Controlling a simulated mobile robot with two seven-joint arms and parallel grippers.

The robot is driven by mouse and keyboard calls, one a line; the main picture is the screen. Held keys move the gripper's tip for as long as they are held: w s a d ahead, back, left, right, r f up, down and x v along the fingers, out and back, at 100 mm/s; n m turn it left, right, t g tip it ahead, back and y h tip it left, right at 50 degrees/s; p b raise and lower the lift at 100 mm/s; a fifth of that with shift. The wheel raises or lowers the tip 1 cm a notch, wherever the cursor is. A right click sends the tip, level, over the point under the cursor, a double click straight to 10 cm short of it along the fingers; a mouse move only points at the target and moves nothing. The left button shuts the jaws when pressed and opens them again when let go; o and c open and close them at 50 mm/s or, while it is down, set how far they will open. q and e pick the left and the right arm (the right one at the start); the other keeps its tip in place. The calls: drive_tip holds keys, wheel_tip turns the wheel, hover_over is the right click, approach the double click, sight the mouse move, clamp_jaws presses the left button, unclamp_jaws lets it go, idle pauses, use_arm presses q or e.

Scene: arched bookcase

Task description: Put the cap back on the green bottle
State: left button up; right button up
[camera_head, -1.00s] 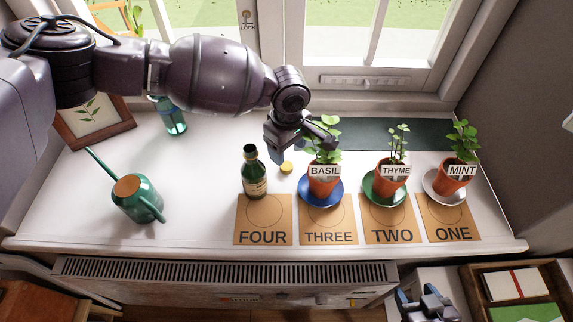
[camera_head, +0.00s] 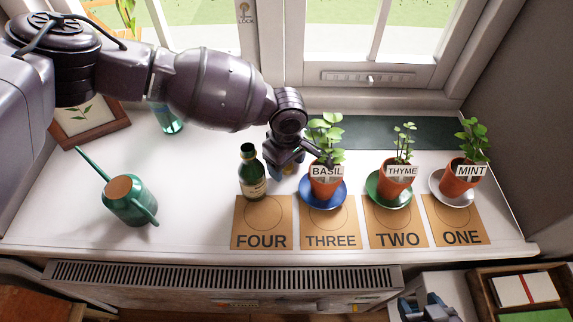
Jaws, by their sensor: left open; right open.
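The green bottle (camera_head: 251,174) stands upright and uncapped at the back edge of the FOUR card. The small yellow cap (camera_head: 289,169) lies on the white sill right of the bottle, mostly hidden by my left gripper. My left gripper (camera_head: 298,160) is open and low over the cap, with one finger towards the bottle and the other in front of the basil plant. I see nothing held in it. My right gripper (camera_head: 428,306) is open at the bottom edge, below the sill and far from the bottle.
Basil (camera_head: 325,183), thyme (camera_head: 397,182) and mint (camera_head: 462,178) pots stand on saucers, with basil close to my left gripper. A green watering can (camera_head: 130,202), framed picture (camera_head: 92,121) and teal bottle (camera_head: 167,120) are at left. The sill between can and bottle is clear.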

use_arm(q)
drive_tip(key=c, duration=1)
use_arm(e)
drive_tip(key=shift+s+f, duration=0.1)
drive_tip(key=shift+s, duration=0.05)
use_arm(q)
wheel_tip(320, 180, up, 7)
drive_tip(key=shift+w+f+p, duration=0.1)
drive_tip(key=shift+p, duration=1)
wheel_tip(320, 180, up, 13)
drive_tip(key=p, duration=0.3)
use_arm(e)
drive_tip(key=shift+t, duration=0.4)
drive_tip(key=r, duration=0.5)
drive_tip(key=shift+w+a+r, duration=0.15)
drive_tip(key=shift+w+r, duration=0.05)
drive_tip(key=shift+w, duration=0.15)
